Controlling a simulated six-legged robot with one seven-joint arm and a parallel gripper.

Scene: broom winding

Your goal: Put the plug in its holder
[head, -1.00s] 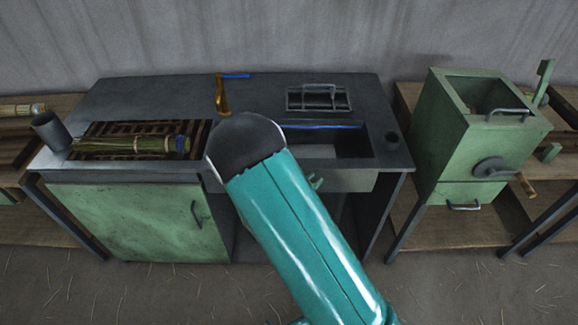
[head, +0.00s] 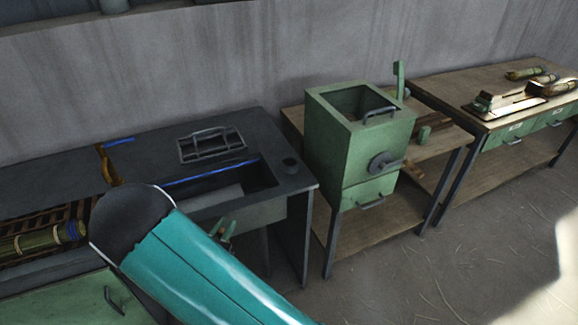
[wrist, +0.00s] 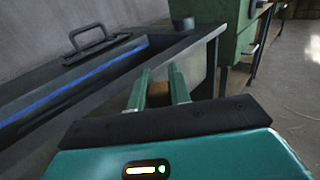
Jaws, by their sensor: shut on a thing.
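My gripper (wrist: 158,88) is shut on a brown plug (wrist: 158,95), which shows between the two green fingers in the wrist view. In the head view my gripper (head: 224,230) is partly hidden by my arm, in front of the sink's right part. A small dark round cup (head: 290,165), which looks like the holder, stands on the counter's right end. It also shows in the wrist view (wrist: 183,23), beyond the fingers. The plug is apart from the cup.
A green box machine (head: 358,150) stands to the right on a wooden bench. Open floor lies at the lower right.

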